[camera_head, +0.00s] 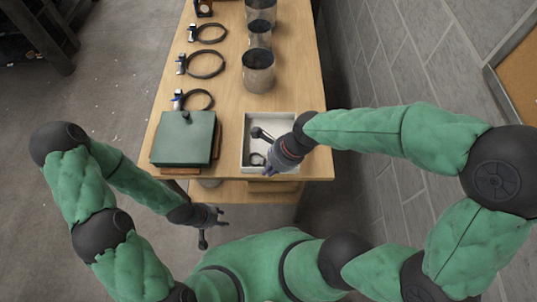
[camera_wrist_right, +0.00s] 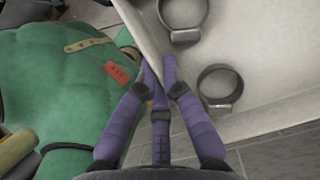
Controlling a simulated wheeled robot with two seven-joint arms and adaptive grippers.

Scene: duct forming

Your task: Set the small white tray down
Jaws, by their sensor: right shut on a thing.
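The small white tray (camera_head: 283,123) is at the front right of the table, by its near edge. In the right wrist view its pale inside (camera_wrist_right: 270,50) fills the upper right. Two dark ring clamps (camera_wrist_right: 221,86) lie in it. My right gripper (camera_head: 269,169) is shut on the tray's near wall; its purple fingers (camera_wrist_right: 160,75) meet at the rim in the right wrist view. Whether the tray's underside touches the table I cannot tell. My left gripper (camera_head: 210,222) hangs in front of the table, away from the tray; its finger opening is unclear.
A green box (camera_head: 184,137) stands left of the tray. Several black ring clamps (camera_head: 206,64) lie along the table's left side. Several metal duct pieces (camera_head: 258,72) stand behind the tray. A grey wall (camera_head: 400,60) runs along the right. Bare wooden tabletop (camera_head: 225,95) shows between them.

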